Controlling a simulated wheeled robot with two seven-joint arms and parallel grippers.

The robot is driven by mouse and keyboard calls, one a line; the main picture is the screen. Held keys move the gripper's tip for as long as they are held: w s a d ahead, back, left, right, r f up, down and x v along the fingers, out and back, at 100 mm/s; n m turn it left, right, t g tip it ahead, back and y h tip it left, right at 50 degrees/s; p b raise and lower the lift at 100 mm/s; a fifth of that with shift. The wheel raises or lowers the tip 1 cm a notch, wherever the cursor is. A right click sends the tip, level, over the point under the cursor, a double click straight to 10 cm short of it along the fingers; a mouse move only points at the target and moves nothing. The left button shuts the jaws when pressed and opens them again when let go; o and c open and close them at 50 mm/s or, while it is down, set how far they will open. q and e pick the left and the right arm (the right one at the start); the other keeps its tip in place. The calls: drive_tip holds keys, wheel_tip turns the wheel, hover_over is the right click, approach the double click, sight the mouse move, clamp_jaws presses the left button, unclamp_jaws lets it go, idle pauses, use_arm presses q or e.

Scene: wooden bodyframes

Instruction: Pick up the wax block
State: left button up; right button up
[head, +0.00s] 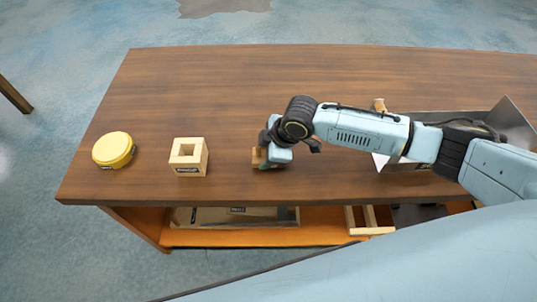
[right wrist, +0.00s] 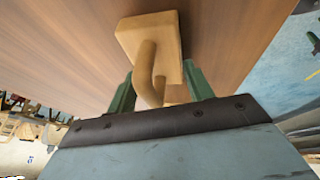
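My right gripper (head: 272,157) points down at a tan block (head: 259,157) near the table's front edge and partly hides it. In the right wrist view this block (right wrist: 136,34) has a flat tan body and a curved handle. The handle lies between the two green fingers of my gripper (right wrist: 159,72), with gaps on both sides, so the gripper is open around it. A yellow round block (head: 113,149) lies at the table's left end. The labels are too small to read, so I cannot tell for sure which is the wax block. My left gripper is out of view.
A square wooden piece with a hole (head: 189,157) stands between the yellow block and my gripper. A grey metal tray (head: 513,124) is at the right, behind my right arm. The brown table (head: 230,85) is clear at the back left. A shelf (head: 240,237) below holds several things.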

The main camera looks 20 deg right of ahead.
drive_tip(key=c, duration=0.4)
wheel_tip(320, 180, up, 10)
drive_tip(key=shift+r+p, duration=0.1)
drive_tip(key=shift+p, duration=0.65)
drive_tip(key=shift+c, duration=0.2)
drive_tip(key=o, duration=0.5)
drive_tip(key=c, duration=0.4)
